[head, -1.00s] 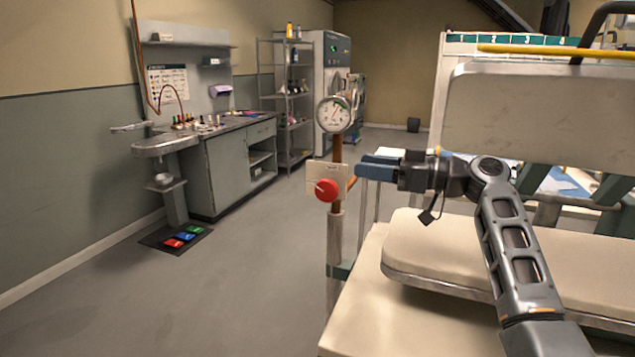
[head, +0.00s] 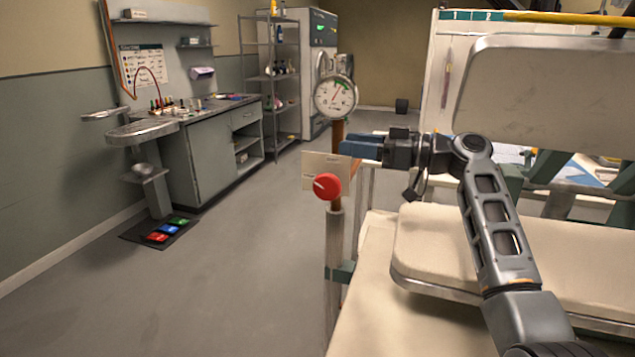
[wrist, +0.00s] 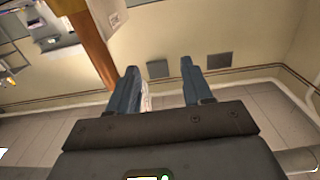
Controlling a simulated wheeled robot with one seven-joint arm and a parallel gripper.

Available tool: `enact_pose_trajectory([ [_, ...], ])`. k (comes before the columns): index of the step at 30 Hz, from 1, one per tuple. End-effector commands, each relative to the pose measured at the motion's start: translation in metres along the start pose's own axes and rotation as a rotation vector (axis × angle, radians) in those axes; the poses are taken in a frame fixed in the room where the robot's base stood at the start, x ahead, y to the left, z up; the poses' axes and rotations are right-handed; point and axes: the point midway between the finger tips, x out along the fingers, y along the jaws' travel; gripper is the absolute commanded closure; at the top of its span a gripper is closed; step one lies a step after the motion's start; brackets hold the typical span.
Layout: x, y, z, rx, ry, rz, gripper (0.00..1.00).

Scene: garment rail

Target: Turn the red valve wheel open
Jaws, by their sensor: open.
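The red valve wheel (head: 327,187) is a small round red knob with a white mark. It sits in front of a cream plate (head: 314,169) on a copper-brown upright pipe, below a round gauge (head: 335,96). My gripper (head: 347,148) is up and to the right of the wheel in the head view, pointing left, apart from it. In the wrist view my gripper (wrist: 160,82) shows two blue fingers spread with nothing between them. The brown pipe (wrist: 88,45) passes left of the fingers there. The red wheel does not show in the wrist view.
A padded cream press (head: 430,250) stands under and right of my arm, with its raised upper board (head: 560,85) behind. A grey cabinet (head: 205,165) and a pedal mat (head: 160,232) with coloured pedals are at left. The floor between is clear.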

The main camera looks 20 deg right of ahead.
Motion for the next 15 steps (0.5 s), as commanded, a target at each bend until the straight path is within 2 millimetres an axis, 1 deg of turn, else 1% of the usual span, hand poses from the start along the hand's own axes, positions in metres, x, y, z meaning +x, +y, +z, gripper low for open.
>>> enact_pose_trajectory([
  [1,0.000,0.000,0.009,0.001,-0.001,0.000,0.50],
  [5,0.000,0.000,0.020,0.001,-0.001,0.000,0.50],
  [15,0.000,0.000,0.067,0.001,-0.001,0.000,0.50],
])
